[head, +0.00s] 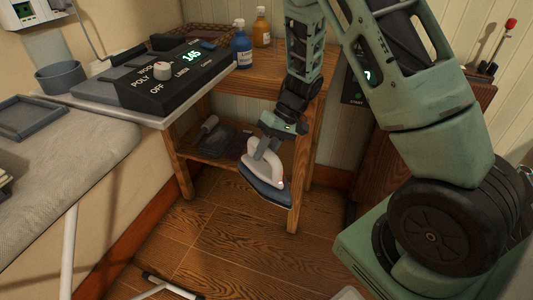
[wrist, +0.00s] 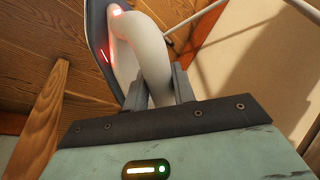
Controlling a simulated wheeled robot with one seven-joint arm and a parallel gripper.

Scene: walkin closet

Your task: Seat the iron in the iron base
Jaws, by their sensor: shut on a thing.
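The iron (head: 266,187), with a white handle and a dark blue-grey body, hangs tilted in the air above the floor, in front of the wooden shelf unit. My gripper (head: 266,146) is shut on its handle from above. In the wrist view the white handle (wrist: 153,57) sits between the two fingers of my gripper (wrist: 158,88), and a red light glows on the iron. A black control box (head: 178,74) with a dial, fabric names and a green 145 display sits on the ledge at the ironing board's end. I cannot tell for certain which part is the iron base.
A shallow grey tray (head: 33,118) lies on the ironing board (head: 65,165), with a round grey bowl (head: 62,77) behind it. A blue bottle (head: 241,48) and an orange bottle (head: 261,27) stand on the shelf unit (head: 272,72). Floor below the iron is mostly clear.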

